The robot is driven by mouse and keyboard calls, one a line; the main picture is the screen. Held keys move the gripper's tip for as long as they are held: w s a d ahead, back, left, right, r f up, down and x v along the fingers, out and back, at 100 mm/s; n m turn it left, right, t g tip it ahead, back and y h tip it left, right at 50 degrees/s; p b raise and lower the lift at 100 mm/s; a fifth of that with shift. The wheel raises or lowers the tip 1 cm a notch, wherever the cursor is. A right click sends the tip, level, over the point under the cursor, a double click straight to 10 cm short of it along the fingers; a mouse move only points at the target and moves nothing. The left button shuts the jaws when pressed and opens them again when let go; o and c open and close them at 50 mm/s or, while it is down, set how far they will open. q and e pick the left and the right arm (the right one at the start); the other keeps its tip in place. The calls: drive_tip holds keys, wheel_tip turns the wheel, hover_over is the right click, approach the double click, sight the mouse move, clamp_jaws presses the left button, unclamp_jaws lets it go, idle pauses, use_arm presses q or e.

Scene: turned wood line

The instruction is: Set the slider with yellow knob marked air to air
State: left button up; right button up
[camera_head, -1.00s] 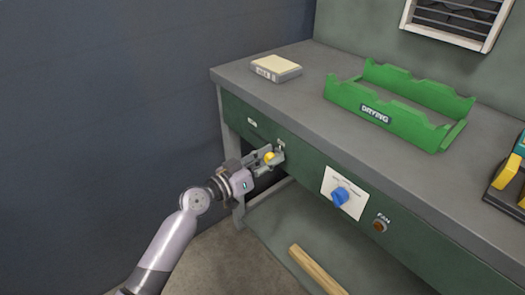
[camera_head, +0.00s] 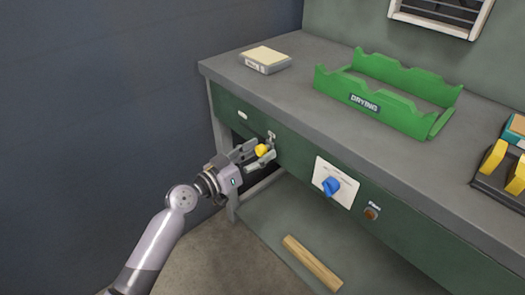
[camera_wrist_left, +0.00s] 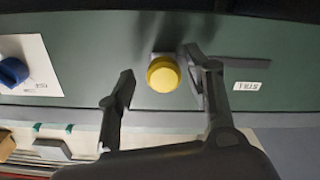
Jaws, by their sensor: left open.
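The slider's yellow knob (camera_head: 262,149) sticks out from the green front panel of the bench, near its left end. It also shows in the left wrist view as a round yellow cap (camera_wrist_left: 163,74). A dark slot (camera_wrist_left: 246,63) runs to the right of it there, with a small white label (camera_wrist_left: 251,86) below. My left gripper (camera_head: 259,154) is open at the panel, with the knob between its fingers. In the left wrist view the right finger is close beside the knob, and a gap shows to the left finger. I cannot tell whether they touch. My right gripper is out of view.
A blue rotary knob (camera_head: 331,186) on a white plate and a round fan button (camera_head: 371,213) sit further right on the panel. A green drying rack (camera_head: 400,121) and a pale block (camera_head: 265,60) are on the bench top. A wooden bar (camera_head: 311,263) lies below.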

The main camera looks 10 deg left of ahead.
use_arm(q)
drive_tip(key=v, duration=1)
drive_tip(key=shift+s+a, duration=0.2)
drive_tip(key=shift+s, duration=0.1)
drive_tip(key=shift+f, duration=0.1)
